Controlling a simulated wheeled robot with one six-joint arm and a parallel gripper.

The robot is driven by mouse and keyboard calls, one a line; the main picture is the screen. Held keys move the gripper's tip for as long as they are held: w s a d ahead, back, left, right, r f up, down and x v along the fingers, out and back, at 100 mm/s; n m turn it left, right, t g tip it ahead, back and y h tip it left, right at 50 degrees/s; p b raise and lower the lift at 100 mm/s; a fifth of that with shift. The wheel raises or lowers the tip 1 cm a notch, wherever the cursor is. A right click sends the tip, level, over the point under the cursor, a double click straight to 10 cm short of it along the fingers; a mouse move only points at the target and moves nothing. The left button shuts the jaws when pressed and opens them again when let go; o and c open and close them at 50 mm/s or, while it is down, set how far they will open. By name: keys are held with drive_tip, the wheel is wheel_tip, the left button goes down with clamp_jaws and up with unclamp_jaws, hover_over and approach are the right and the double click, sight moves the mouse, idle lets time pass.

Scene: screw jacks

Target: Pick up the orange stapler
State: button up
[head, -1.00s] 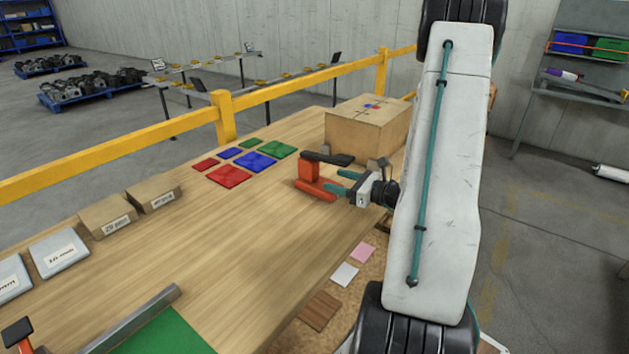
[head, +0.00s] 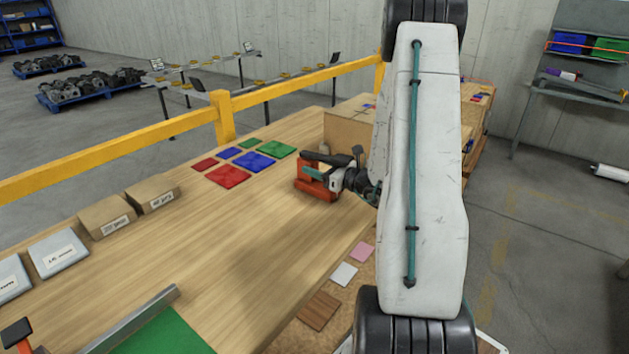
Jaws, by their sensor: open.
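The orange stapler (head: 316,193) stands on the wooden workbench, near its right edge, with its black top arm pointing right. My gripper (head: 317,175) reaches in from the right at the stapler. One teal finger shows in front of the stapler's orange body, below the black top. The other finger is mostly hidden, so I cannot tell whether the stapler lies fully between the fingers or is touched. The jaws are open. My white arm link covers the area to the right of the gripper.
A cardboard box (head: 345,131) stands just behind the stapler. Flat red, blue and green tiles (head: 254,161) lie to the left. Small brown boxes (head: 153,193) stand along the far edge. A yellow rail (head: 290,89) runs behind the bench. The bench middle is clear.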

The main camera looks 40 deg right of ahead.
clamp_jaws()
drive_tip(key=shift+r, duration=0.15)
